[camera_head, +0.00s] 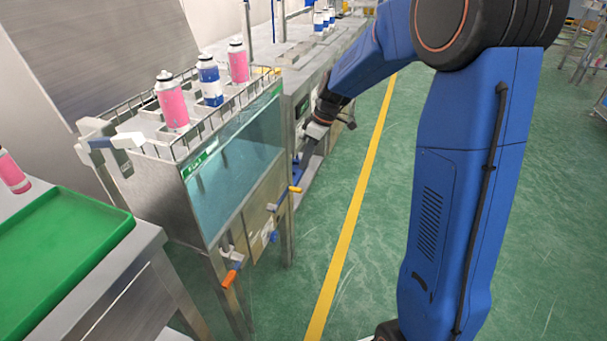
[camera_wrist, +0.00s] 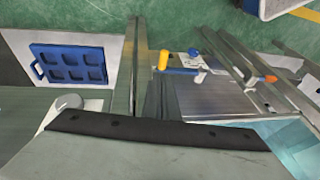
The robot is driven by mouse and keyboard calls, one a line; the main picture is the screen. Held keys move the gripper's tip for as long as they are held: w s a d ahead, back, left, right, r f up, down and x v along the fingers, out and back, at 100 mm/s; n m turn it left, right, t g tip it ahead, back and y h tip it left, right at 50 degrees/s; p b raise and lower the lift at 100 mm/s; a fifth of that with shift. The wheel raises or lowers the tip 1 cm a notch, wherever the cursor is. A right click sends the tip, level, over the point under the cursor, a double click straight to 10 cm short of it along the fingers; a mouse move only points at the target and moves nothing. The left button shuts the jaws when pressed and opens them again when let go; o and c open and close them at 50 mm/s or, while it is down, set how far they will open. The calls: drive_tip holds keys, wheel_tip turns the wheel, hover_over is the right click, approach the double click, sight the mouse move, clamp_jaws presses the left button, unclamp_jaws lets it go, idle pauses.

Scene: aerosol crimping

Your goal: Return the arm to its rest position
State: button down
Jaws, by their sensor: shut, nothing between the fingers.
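My blue arm (camera_head: 450,180) rises at the right of the head view and reaches down and left from its dark elbow. My gripper (camera_head: 304,158) hangs at its end, pointing down, beside the right side of the water bath stand and in front of the far bench. It is shut and holds nothing. In the wrist view the gripper's dark mount spans the bottom, and a blue tray with several pockets (camera_wrist: 70,64) lies to the left, apart from it.
The glass-fronted water bath (camera_head: 235,165) holds pink and blue cans (camera_head: 172,102) in its top rack. Its coloured valve handles (camera_head: 230,279) stick out at the front. A green tray (camera_head: 60,250) lies on the left table. Green floor (camera_head: 375,250) with a yellow line is open.

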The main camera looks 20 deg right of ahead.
drive_tip(key=v, duration=0.7)
drive_tip(key=s+d+r+m+t+h, duration=0.1)
drive_tip(key=s+r+m, duration=0.15)
drive_tip(key=s, duration=0.65)
drive_tip(key=s+r+m+t+h, duration=0.1)
drive_tip(key=s+r+m, duration=0.15)
drive_tip(key=s, duration=0.65)
drive_tip(key=s+d+f+m+t+h, duration=0.1)
drive_tip(key=s+m, duration=0.1)
drive_tip(key=s, duration=0.6)
drive_tip(key=s+d+m+t+h, duration=0.1)
drive_tip(key=s+d+m, duration=0.1)
drive_tip(key=s, duration=0.7)
drive_tip(key=shift+s+d+f+m, duration=0.2)
drive_tip(key=shift+s+f+m, duration=0.15)
drive_tip(key=shift+m, duration=0.45)
drive_tip(key=shift+w+a, duration=0.1)
drive_tip(key=shift+w, duration=0.05)
